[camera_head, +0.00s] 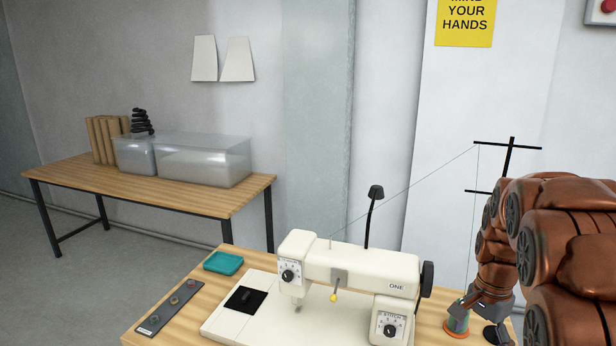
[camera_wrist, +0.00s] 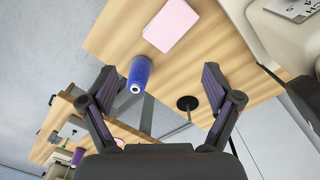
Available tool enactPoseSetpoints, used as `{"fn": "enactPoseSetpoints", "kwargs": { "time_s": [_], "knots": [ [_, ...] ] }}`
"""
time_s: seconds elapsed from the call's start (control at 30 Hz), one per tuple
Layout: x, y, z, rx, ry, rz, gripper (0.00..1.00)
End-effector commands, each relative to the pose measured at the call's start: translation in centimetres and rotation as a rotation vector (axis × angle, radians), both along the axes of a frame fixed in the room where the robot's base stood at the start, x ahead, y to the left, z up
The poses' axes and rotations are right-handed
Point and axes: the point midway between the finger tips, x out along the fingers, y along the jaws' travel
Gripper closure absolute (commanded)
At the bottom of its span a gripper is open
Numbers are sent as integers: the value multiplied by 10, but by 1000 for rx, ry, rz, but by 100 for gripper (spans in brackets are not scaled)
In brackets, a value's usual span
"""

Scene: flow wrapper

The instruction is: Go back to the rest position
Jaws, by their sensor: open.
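My gripper (camera_wrist: 160,78) is open in the wrist view, its two dark fingers spread wide with nothing between the pads. A blue thread spool (camera_wrist: 139,72) shows beyond the fingers, closer to the left one, on the wooden table. In the head view my brown arm fills the right side and reaches down to the table's right end. The gripper there is mostly hidden, so its fingers cannot be made out.
A white sewing machine (camera_head: 350,268) stands left of my arm. A thin black thread stand (camera_head: 508,157) rises behind the arm, its thread running to the machine. A teal tray (camera_head: 223,263) and control strip (camera_head: 169,307) lie left. A pink pad (camera_wrist: 170,25) lies beyond the blue spool.

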Motion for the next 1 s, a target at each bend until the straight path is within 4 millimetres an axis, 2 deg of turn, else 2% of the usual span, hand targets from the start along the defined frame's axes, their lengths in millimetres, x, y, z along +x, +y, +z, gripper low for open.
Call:
{"fn": "enactPoseSetpoints", "kwargs": {
  "time_s": [0.1,0.3,0.5,0.8,1.0],
  "knots": [
    [-27,29,11,9,11,117,11],
    [-73,70,23,25,26,321,11],
    [-125,106,27,49,46,532,11],
    [-207,146,23,84,73,864,11],
    [-249,159,15,105,91,1040,11]
  ]
}}
